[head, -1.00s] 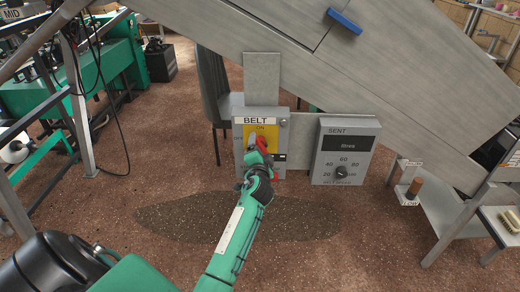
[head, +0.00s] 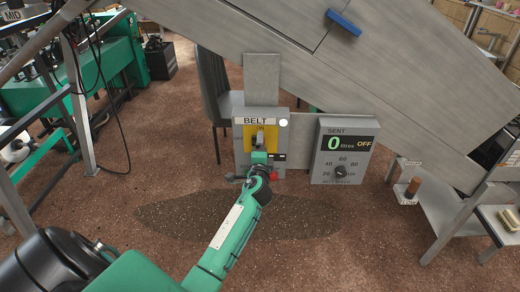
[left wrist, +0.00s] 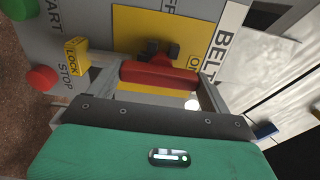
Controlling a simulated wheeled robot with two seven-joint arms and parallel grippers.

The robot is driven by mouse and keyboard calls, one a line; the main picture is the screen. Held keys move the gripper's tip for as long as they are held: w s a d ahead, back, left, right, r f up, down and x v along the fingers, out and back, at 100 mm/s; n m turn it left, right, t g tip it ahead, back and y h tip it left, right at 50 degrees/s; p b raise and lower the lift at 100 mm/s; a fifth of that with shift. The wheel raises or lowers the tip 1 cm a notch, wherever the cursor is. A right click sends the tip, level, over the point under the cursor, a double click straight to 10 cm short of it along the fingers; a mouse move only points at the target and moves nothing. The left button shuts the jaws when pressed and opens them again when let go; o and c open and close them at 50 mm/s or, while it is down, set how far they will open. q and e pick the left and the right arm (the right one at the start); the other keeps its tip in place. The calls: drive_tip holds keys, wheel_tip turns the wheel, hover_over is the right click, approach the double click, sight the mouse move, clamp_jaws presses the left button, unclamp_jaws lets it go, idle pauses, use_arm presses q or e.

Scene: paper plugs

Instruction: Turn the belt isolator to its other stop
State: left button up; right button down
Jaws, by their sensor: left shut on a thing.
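The belt isolator is a grey box (head: 242,160) with a yellow plate (head: 272,131) marked ON, under a BELT label. Its red handle (left wrist: 160,78) shows in the left wrist view, lying along the box's up-down direction, in line with ON. My left gripper (head: 259,144) is at the front of the plate, shut on the red handle, with a finger at each end of it in the left wrist view (left wrist: 160,84). In the head view the gripper hides most of the handle. A white lamp (head: 283,122) at the box's top right is lit. My right gripper is not in view.
A yellow LOCK piece (left wrist: 76,56), a red STOP button (left wrist: 42,78) and a green START button (left wrist: 17,7) sit on the box near the gripper. A sloping grey conveyor side (head: 400,85) stands above.

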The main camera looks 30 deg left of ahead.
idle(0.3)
use_arm(q)
drive_tip(key=o, duration=0.9)
drive_tip(key=b+v, duration=0.4)
drive_tip(key=v, duration=0.9)
drive_tip(key=shift+s+d, duration=0.2)
drive_tip(key=shift+s, duration=0.05)
drive_tip(key=shift+f, duration=0.1)
